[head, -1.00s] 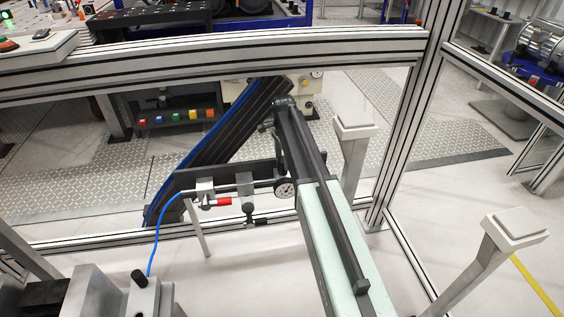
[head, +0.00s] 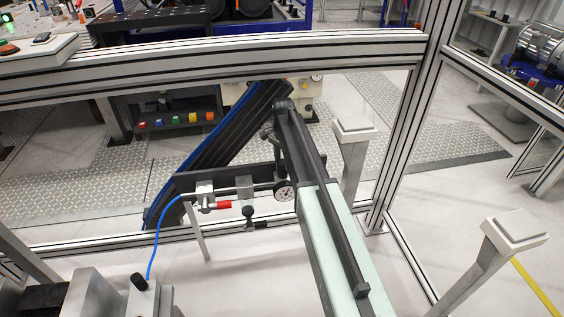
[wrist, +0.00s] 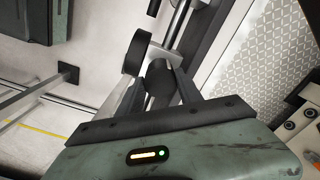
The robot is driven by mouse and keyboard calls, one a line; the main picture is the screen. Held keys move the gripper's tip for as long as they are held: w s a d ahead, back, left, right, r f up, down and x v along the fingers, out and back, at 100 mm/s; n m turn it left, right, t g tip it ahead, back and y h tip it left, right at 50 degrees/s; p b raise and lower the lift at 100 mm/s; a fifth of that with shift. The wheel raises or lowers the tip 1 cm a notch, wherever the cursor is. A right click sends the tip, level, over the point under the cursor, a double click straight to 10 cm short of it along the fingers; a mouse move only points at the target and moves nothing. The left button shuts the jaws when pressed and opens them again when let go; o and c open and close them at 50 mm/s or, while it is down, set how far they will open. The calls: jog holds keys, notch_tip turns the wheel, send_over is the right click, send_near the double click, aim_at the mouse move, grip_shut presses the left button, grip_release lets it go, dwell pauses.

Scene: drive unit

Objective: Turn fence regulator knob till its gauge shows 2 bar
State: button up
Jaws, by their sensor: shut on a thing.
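The regulator's round gauge (head: 284,191) has a white face with a dark rim and sits at the right end of the pipe run on the fence, beside my arm. Its needle and numbers are too small to read. In the wrist view, my gripper (wrist: 155,85) is shut on a dark round knob (wrist: 160,77), with one finger on each side. A dark disc (wrist: 136,52), which looks like the gauge seen from its edge or back, is just beyond the left finger.
A red-handled valve (head: 222,204), a grey block (head: 245,186) and a blue hose (head: 153,240) belong to the same line. The aluminium fence rail (head: 210,58) crosses above, and a fence post (head: 403,130) stands to the right. A pale post (head: 352,160) stands close behind my arm.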

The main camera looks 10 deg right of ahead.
aim_at(283, 162)
jog(key=n, duration=1.1)
jog(key=shift+n, duration=0.4)
dwell(0.3)
jog(key=o, duration=1.4)
jog(key=shift+c, duration=0.2)
jog(key=shift+r, duration=0.1)
notch_tip(283, 162, up, 8)
jog(key=p, duration=0.8)
jog(key=shift+f, duration=0.2)
